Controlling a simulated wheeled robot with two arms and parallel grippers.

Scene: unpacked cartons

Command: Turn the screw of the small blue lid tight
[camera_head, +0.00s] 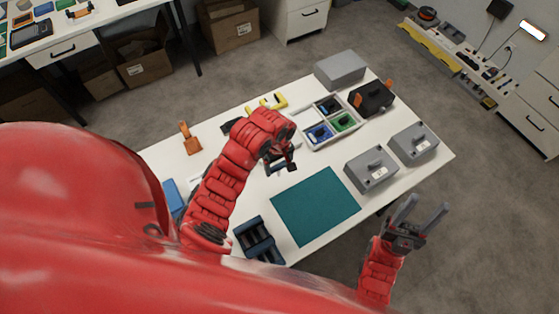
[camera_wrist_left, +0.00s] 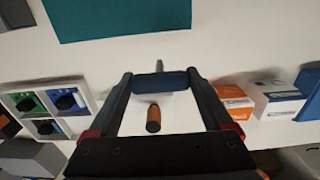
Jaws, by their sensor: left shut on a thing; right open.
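My left gripper (camera_head: 279,166) is over the middle of the table, beyond the teal mat (camera_head: 315,205). In the left wrist view its fingers (camera_wrist_left: 160,84) are shut on a dark blue block (camera_wrist_left: 161,80). A thin grey shaft shows above the block and an orange-brown handle (camera_wrist_left: 153,120) below it; whether these join the block is unclear. Blue lid-like pieces (camera_head: 320,132) sit in the divided tray (camera_head: 333,143), beside a green one (camera_head: 343,121). No screw can be made out. My right gripper (camera_head: 420,212) is open and empty, beyond the table's right edge.
Two grey boxes (camera_head: 371,170) (camera_head: 414,143) stand right of the mat. A black box (camera_head: 371,97) and a larger grey box (camera_head: 340,69) are at the back. A dark blue holder (camera_head: 258,240) is near the front edge. The mat is clear.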

